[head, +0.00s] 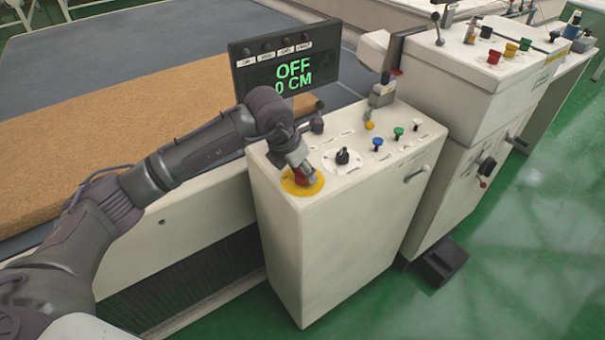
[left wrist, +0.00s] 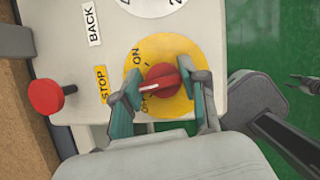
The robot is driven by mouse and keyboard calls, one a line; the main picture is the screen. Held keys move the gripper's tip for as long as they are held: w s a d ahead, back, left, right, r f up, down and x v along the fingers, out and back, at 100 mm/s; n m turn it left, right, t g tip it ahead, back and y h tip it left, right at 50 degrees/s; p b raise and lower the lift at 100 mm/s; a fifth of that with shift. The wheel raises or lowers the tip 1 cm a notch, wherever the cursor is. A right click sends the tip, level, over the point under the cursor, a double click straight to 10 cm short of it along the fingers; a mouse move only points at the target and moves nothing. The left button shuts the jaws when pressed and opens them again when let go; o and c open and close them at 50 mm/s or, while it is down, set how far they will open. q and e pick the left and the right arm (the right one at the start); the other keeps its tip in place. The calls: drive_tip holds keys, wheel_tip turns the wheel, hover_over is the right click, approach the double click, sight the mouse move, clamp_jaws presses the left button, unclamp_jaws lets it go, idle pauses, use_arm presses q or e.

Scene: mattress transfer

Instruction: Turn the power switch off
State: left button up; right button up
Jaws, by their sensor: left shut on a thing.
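The power switch is a red rotary knob on a yellow disc (head: 301,184) at the near left corner of the cream control cabinet (head: 330,250). In the left wrist view the red knob (left wrist: 164,81) has a white mark pointing left; "ON" is printed above it and a partly hidden label lies below. My left gripper (head: 304,172) reaches down over the knob, its fingers shut on either side of it. The display (head: 285,68) reads "OFF" and "0 CM". What appears to be my right gripper (left wrist: 302,83) shows at the right edge; its jaws are unclear.
A black dial (head: 342,156) and several coloured buttons stand farther along the panel. A brown mattress (head: 130,115) lies behind my left arm. Green floor (head: 520,240) is open at right.

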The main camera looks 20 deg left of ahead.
use_arm(q)
drive_tip(key=n+b, duration=0.1)
drive_tip(key=n, duration=0.1)
drive_tip(key=n+y+b, duration=0.1)
drive_tip(key=n, duration=0.1)
drive_tip(key=shift+f+t+y+b, duration=0.15)
drive_tip(key=shift+t+y+b, duration=0.15)
drive_tip(key=shift+b, duration=0.05)
drive_tip(key=shift+n+y+b, duration=0.6)
drive_tip(key=shift+n+b, duration=0.15)
drive_tip(key=shift+n, duration=0.85)
drive_tip(key=o, duration=1.2)
drive_tip(key=shift+s, duration=0.1)
drive_tip(key=shift+c, duration=0.2)
drive_tip(key=shift+r, duration=0.4)
drive_tip(key=v, duration=1.1)
drive_tip(key=shift+r, duration=0.25)
